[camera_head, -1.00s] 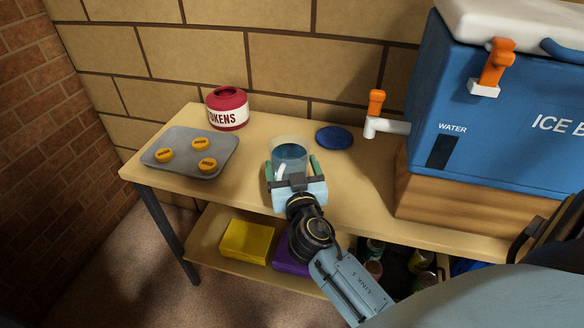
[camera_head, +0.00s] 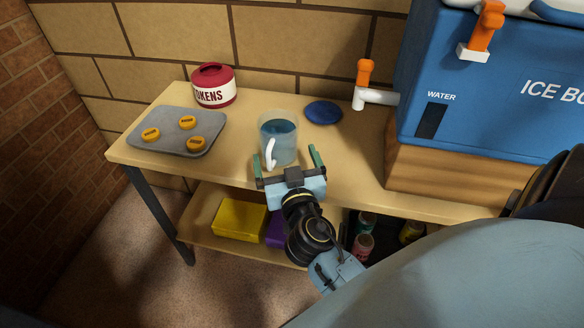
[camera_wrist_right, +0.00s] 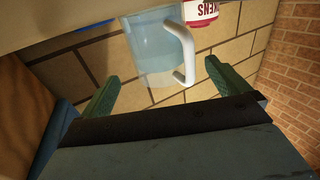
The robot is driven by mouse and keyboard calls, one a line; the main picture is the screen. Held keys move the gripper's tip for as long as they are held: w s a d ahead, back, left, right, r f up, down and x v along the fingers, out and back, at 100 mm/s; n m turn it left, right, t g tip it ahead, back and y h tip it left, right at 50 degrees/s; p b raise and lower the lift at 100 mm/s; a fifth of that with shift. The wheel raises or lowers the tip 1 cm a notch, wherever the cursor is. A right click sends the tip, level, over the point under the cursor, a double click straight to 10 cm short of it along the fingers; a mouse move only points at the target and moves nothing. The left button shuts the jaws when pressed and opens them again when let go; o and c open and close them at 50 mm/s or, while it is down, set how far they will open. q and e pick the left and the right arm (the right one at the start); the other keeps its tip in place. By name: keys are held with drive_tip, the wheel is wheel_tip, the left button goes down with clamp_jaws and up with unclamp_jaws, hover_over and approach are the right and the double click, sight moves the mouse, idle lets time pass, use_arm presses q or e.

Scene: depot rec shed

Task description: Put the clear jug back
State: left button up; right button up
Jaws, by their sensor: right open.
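The clear jug (camera_head: 279,141) stands upright on the wooden table, with bluish water in it and its white handle facing me. It also shows in the right wrist view (camera_wrist_right: 153,50), just beyond the fingertips. A round blue mat or lid (camera_head: 323,112) lies behind it to the right. My right gripper (camera_head: 287,168) is open and empty at the table's front edge, its green fingers pointing at the jug but apart from it. It also shows in the wrist view (camera_wrist_right: 160,85). My left gripper is in neither view.
A grey tray (camera_head: 213,121) with several orange tokens and a red-lidded token jar (camera_head: 213,86) stand at the left. A blue ice box (camera_head: 480,115) with a white, orange-handled tap (camera_head: 375,98) sits on a wooden block (camera_head: 445,180) at the right. A yellow box (camera_head: 238,219) is on the lower shelf.

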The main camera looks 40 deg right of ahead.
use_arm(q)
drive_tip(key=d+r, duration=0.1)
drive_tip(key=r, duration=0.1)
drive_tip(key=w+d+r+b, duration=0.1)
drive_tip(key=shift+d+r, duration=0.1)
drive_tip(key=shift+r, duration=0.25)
use_arm(e)
drive_tip(key=v, duration=0.6)
drive_tip(key=shift+s, duration=0.15)
